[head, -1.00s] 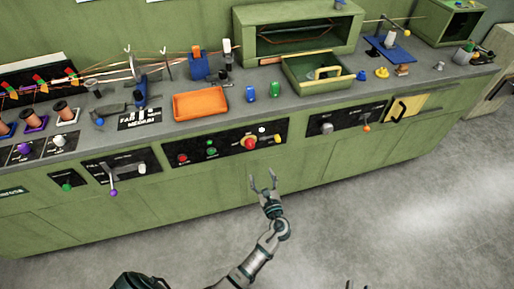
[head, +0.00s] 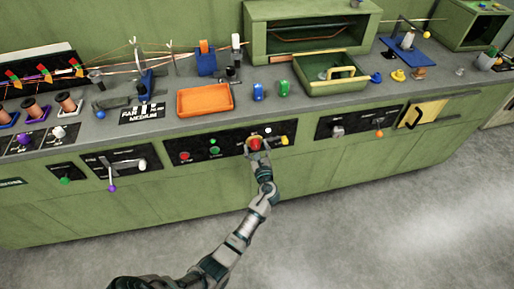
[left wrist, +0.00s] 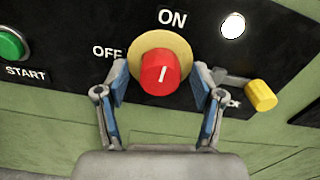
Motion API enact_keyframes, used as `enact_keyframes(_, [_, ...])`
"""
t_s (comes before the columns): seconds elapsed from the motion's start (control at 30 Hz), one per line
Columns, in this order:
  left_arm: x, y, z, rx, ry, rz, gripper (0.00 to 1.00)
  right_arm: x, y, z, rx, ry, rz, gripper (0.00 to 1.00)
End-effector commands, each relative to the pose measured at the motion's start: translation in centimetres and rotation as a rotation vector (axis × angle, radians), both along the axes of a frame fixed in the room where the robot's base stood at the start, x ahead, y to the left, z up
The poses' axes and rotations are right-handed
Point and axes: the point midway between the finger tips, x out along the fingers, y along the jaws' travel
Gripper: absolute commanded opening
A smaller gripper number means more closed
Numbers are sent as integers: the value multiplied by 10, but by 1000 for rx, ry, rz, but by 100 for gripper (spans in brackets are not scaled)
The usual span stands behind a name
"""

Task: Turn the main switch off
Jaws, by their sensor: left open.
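The main switch is a red round knob (left wrist: 167,73) on a yellow disc (left wrist: 181,48), set in a black panel with ON above it and OFF at its left. Its white mark points nearly straight up, toward ON. In the head view the red knob (head: 254,144) is partly covered by my left gripper (head: 258,147). In the left wrist view the left gripper (left wrist: 163,88) is open, with one finger at each side of the knob; I cannot tell if they touch it. My right gripper is not in view.
A yellow lever knob (left wrist: 261,95) stands right of the switch, near the right finger. A green START button (left wrist: 11,45) is on the left, and a white lamp (left wrist: 232,26) is lit at upper right. An orange tray (head: 204,100) lies on the bench above.

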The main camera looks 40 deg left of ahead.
Motion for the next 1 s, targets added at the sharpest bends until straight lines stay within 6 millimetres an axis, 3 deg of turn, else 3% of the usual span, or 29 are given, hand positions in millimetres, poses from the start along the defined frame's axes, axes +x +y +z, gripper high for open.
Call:
enact_keyframes(0.1, [0,0,0,0,0,0,68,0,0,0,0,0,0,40])
enact_keyframes(0.33, [0,0,0,0,0,0,10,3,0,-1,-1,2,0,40])
enact_keyframes(0.37, [0,0,0,0,0,0,8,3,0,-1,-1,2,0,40])
enact_keyframes(0.67, [0,-1,0,-18,-21,0,8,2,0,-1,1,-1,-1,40])
enact_keyframes(1.0, [0,0,-2,-152,-176,1,8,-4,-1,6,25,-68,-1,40])
